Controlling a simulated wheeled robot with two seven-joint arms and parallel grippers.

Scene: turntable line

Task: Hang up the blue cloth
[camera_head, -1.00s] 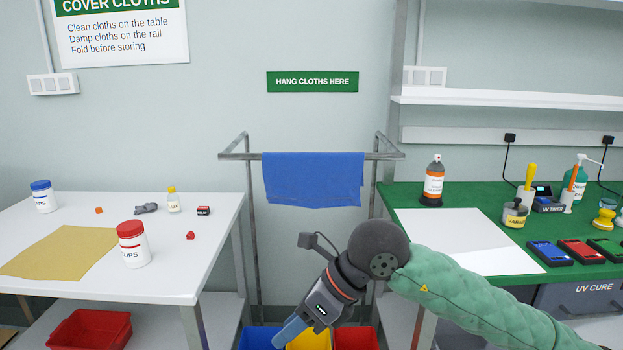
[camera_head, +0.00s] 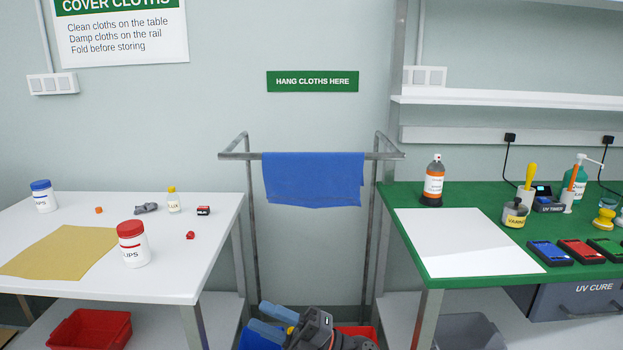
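The blue cloth (camera_head: 313,180) hangs draped over the metal rail (camera_head: 240,156), under the green "HANG CLOTHS HERE" sign (camera_head: 312,81). Its lower edge hangs free and slightly uneven. My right gripper (camera_head: 258,317) is at the bottom edge of the view, well below the cloth and apart from it. Its two blue-grey fingers are spread with nothing between them. My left gripper is not in view.
A white table (camera_head: 180,260) at left holds a yellow cloth (camera_head: 62,252), jars and small items. A green bench (camera_head: 470,290) at right holds a spray bottle (camera_head: 433,183), a white sheet and bottles.

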